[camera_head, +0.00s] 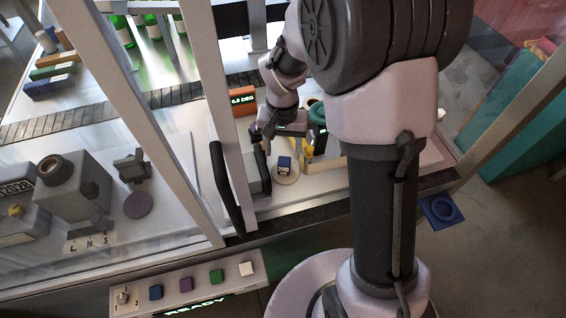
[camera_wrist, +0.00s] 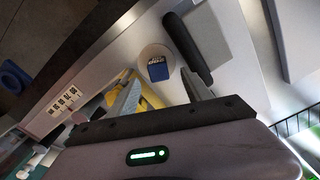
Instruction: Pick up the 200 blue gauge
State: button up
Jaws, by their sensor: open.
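The blue gauge (camera_head: 284,164), a small block with a pale label reading 200, sits on a round pale disc (camera_head: 287,178) on the white worktop. In the wrist view the blue gauge (camera_wrist: 158,70) lies just beyond my fingertips, roughly between their lines, with the disc (camera_wrist: 149,54) around it. My gripper (camera_wrist: 160,90) is open and empty, with a finger to either side and a clear gap from the gauge. In the head view my gripper (camera_head: 268,138) is above and slightly left of the gauge, partly hidden by my arm.
A yellow part (camera_head: 308,148) is close on the right. An orange display box (camera_head: 243,101) stands behind.

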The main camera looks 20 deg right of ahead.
aim_at(284, 161)
jog(key=f, duration=0.2)
jog(key=f+b, duration=0.1)
jog(key=f, duration=0.3)
jog(key=shift+d+f, duration=0.2)
jog(key=shift+d, duration=0.05)
grip_shut()
